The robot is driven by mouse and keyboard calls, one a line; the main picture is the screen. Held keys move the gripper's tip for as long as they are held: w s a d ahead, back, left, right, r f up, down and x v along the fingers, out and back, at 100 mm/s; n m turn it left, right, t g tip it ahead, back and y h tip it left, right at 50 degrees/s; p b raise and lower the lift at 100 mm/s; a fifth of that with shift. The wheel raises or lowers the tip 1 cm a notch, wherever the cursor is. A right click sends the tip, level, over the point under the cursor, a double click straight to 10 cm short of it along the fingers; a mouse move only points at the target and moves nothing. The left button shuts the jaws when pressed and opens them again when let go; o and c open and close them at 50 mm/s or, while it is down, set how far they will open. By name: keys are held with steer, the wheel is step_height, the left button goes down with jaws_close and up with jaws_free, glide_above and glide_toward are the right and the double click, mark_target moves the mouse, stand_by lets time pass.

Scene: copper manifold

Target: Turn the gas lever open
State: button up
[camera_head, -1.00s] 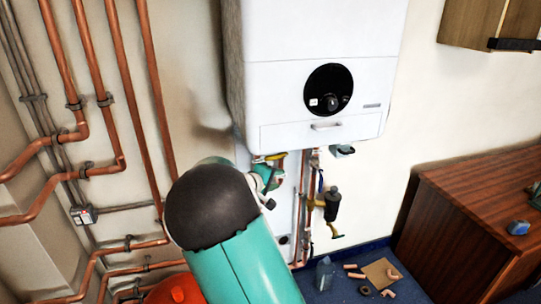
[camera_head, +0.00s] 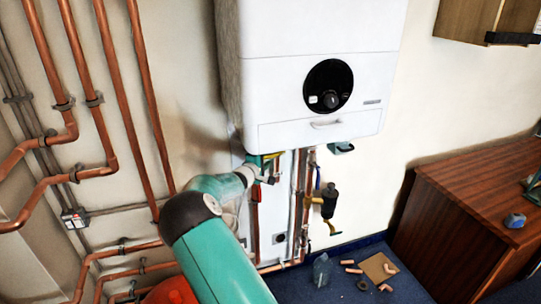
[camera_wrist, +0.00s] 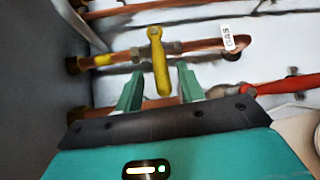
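The gas lever is a yellow handle (camera_wrist: 156,48) on a copper pipe in the wrist view, left of a white tag (camera_wrist: 228,38) reading GAS. It stands across the pipe, its free end pointing down toward my gripper. My gripper (camera_wrist: 159,80) is open, with one teal finger on each side of the lever's lower end. Gaps show on both sides; contact is not visible. In the head view my gripper (camera_head: 262,169) is under the white boiler (camera_head: 310,75), beside a small bit of yellow (camera_head: 273,156); my arm hides part of this area.
A red lever (camera_wrist: 285,85) lies right of my gripper in the wrist view. Copper pipes (camera_head: 143,110) run along the left wall. A yellow-and-black fitting (camera_head: 329,203) hangs right of my gripper. A wooden cabinet (camera_head: 455,235) stands at the right, with loose fittings (camera_head: 378,267) on the floor.

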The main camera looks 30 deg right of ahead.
steer(key=x, duration=0.4)
steer(key=shift+w+d+f, duration=0.2)
steer(key=shift+w+d, duration=0.05)
steer(key=shift+w, duration=0.1)
jaws_close()
